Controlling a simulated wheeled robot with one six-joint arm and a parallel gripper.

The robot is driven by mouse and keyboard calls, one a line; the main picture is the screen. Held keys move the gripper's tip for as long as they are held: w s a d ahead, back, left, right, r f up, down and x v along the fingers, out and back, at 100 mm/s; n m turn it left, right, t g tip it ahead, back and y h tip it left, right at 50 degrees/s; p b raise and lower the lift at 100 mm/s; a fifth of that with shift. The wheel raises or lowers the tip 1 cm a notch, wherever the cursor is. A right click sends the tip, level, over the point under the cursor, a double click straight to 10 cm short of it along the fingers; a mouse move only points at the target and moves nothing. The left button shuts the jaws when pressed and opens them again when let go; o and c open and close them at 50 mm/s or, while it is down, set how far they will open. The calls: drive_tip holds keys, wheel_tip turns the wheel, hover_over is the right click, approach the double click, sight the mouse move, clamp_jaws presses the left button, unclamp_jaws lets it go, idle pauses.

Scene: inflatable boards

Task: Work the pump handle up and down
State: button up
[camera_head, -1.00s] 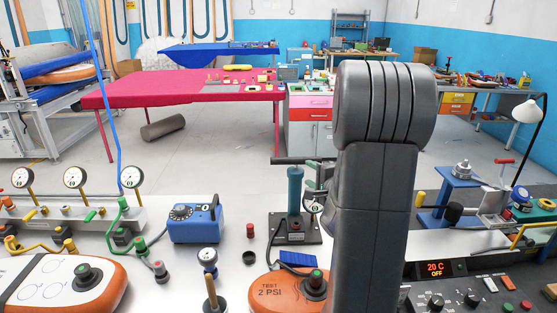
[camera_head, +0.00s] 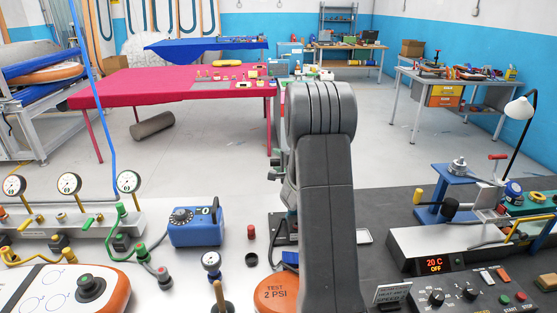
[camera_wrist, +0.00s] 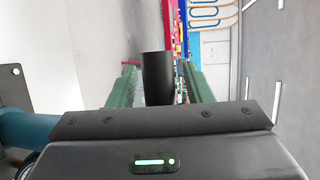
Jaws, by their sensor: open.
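The pump stands on the white bench. In the head view my arm covers most of it; only part of its dark base plate (camera_head: 283,232) shows beside the arm. In the wrist view its teal barrel (camera_wrist: 22,130) is at the lower left. The black end of the pump handle (camera_wrist: 157,88) points up between my gripper's green fingers. My gripper (camera_wrist: 159,72) is open, one finger on each side of the handle, with a small gap on the right.
A blue meter box (camera_head: 195,224) and a gauge manifold (camera_head: 70,222) stand left of the pump. An orange "TEST 2 PSI" pad (camera_head: 275,293) lies in front. A control box (camera_head: 460,294) and a blue clamp stand (camera_head: 452,190) are to the right.

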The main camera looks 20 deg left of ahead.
clamp_jaws()
wheel_tip(320, 180, up, 15)
drive_tip(key=p, duration=0.5)
drive_tip(key=shift+f, duration=0.2)
drive_tip(key=shift+w+a, duration=0.1)
drive_tip(key=shift+c, duration=0.9)
unclamp_jaws()
drive_tip(key=shift+o, duration=0.9)
drive_tip(key=shift+f, duration=0.1)
drive_tip(key=b+v, duration=0.1)
drive_tip(key=v, duration=1.3)
drive_tip(key=shift+b, duration=0.3)
